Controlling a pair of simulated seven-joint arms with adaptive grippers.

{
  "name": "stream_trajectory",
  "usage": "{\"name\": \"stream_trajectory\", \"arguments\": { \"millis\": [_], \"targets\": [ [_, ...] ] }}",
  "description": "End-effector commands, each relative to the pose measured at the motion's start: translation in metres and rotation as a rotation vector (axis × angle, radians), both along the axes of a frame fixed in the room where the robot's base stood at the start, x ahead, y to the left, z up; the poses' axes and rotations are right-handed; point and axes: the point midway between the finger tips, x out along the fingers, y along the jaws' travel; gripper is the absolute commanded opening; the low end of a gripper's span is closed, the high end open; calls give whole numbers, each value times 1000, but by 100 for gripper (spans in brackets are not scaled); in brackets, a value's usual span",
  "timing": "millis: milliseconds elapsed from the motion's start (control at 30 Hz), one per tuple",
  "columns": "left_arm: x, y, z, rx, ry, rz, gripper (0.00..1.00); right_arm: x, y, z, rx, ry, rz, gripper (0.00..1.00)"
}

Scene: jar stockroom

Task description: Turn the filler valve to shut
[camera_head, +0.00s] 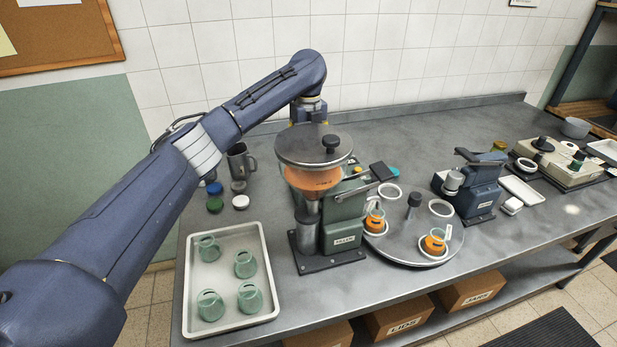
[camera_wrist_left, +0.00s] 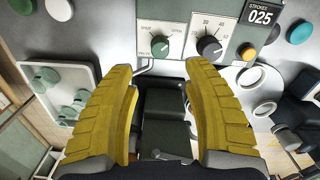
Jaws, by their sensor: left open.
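The filler (camera_head: 344,222) stands on the bench in the head view, with an orange-filled hopper (camera_head: 312,179) under a grey lid. In the left wrist view, a pale panel carries a green knob (camera_wrist_left: 160,46) and a black knob (camera_wrist_left: 209,47) with a number scale. My right gripper is not in view.
A tray (camera_head: 190,318) with several green jars is left of the filler. A turntable (camera_head: 412,238) with orange-filled jars is right of it. A blue-grey machine (camera_head: 471,187) stands further right. Loose lids (camera_head: 215,205) and a dark mug (camera_head: 240,160) stand behind the tray.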

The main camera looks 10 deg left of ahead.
Motion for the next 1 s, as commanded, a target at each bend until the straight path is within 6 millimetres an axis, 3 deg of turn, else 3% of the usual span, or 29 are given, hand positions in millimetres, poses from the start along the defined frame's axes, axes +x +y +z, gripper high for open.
{"name": "stream_trajectory", "arguments": {
  "millis": [200, 500, 733, 1000],
  "targets": [
    [-1, 0, -42, -1, 3, 1, 50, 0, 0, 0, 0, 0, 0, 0],
    [0, 0, -84, 0, 1, 2, 50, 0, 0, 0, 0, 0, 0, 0],
    [0, 0, -100, -1, 1, 1, 50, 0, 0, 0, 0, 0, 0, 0],
    [0, 0, -104, -1, -1, 2, 50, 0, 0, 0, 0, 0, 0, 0]
  ]
}}
